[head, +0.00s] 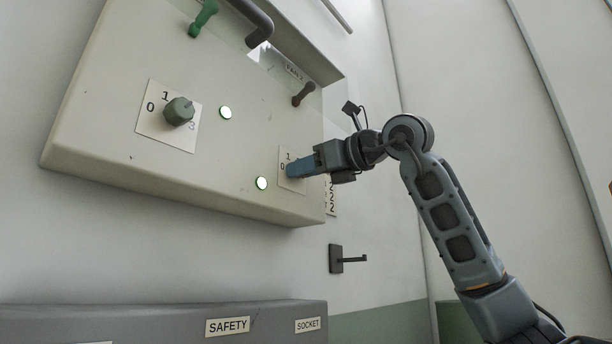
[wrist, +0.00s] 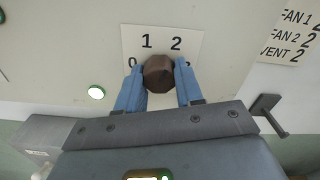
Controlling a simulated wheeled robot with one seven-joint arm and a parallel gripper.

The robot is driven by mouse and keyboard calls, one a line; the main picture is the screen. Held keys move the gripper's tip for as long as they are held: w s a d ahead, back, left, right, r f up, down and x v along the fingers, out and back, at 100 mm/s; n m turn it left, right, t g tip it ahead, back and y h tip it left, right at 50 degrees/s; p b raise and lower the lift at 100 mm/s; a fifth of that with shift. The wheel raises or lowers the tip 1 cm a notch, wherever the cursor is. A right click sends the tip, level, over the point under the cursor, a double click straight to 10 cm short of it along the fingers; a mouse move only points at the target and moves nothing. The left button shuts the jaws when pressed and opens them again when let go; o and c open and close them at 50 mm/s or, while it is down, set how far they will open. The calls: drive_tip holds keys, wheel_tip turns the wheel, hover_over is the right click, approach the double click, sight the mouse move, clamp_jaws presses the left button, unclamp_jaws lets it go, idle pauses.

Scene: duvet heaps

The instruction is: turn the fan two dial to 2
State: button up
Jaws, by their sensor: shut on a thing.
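The dial under my gripper is a brown faceted knob (wrist: 158,73) on a white plate (wrist: 192,42) marked 0, 1 and 2 in the wrist view. Its pointer is not clear, so I cannot tell its setting. My gripper (wrist: 159,68) has its two blue fingers on either side of the knob and is shut on it. In the head view my gripper (head: 291,169) reaches the panel's lower right, and the fingers hide the knob. The plate (head: 284,158) shows 0 and 1 beside them.
A green dial (head: 179,111), a green lever (head: 203,18) and a brown lever (head: 303,94) are on the panel (head: 110,90). Lit lamps (head: 225,112) (head: 262,183) show. A wall hook (head: 337,259) is below. A list (wrist: 293,32) reads FAN 1 2, FAN 2 2, VENT 2.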

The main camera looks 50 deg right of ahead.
drive_tip(key=shift+f+m+b, duration=0.3)
drive_tip(key=shift+m+b, duration=0.1)
drive_tip(key=shift+m, duration=0.7)
drive_tip(key=o, duration=0.8)
drive_tip(key=shift+o, duration=1.1)
drive_tip(key=shift+r, duration=0.15)
drive_tip(key=shift+s, duration=0.1)
drive_tip(key=s+b, duration=0.1)
drive_tip(key=s, duration=0.6)
drive_tip(key=shift+s, duration=0.3)
drive_tip(key=shift+d, duration=0.1)
